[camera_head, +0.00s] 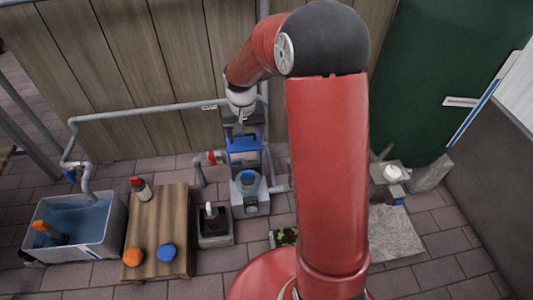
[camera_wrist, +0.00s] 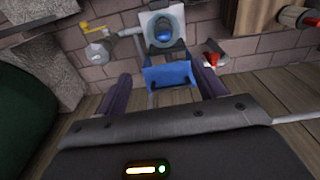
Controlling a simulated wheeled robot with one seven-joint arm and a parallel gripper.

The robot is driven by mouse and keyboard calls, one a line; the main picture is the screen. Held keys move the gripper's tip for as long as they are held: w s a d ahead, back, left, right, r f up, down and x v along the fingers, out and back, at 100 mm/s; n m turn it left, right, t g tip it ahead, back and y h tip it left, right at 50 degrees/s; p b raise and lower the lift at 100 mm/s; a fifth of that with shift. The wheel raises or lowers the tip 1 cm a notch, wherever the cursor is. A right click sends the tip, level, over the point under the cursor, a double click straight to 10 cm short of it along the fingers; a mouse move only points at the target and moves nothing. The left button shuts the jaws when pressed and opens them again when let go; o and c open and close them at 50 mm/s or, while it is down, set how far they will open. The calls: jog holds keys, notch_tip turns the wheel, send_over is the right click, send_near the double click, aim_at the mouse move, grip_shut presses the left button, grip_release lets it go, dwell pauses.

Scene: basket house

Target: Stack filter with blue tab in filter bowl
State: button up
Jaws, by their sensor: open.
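A round bowl (camera_head: 249,182) on a grey stand has something blue inside it. The bowl also shows at the top of the wrist view (camera_wrist: 163,28), the blue piece low in its middle. I cannot tell whether that piece is the filter's tab. A blue bracket-like part (camera_head: 243,143) is just behind the bowl. In the wrist view the blue part (camera_wrist: 168,74) appears between my two dark fingers. My gripper (camera_wrist: 163,78) is open and empty, with no clear contact. In the head view my gripper (camera_head: 240,126) is small and partly hidden above the blue part.
A water tub (camera_head: 85,222) stands left. Grey pipe (camera_head: 150,112) runs along the plank wall. A red-handled valve (camera_head: 212,158) is beside the stand.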

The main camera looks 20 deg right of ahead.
jog(key=s+r+n+t, duration=0.1)
jog(key=s+r+t, duration=0.1)
jog(key=s+r, duration=1)
jog(key=s+r+n+t, duration=0.1)
jog(key=s+r+t, duration=0.2)
jog(key=s, duration=1)
notch_tip(320, 180, up, 2)
jog(key=shift+s+r, duration=0.1)
jog(key=shift+s, duration=0.15)
jog(key=shift+r+p, duration=2.5)
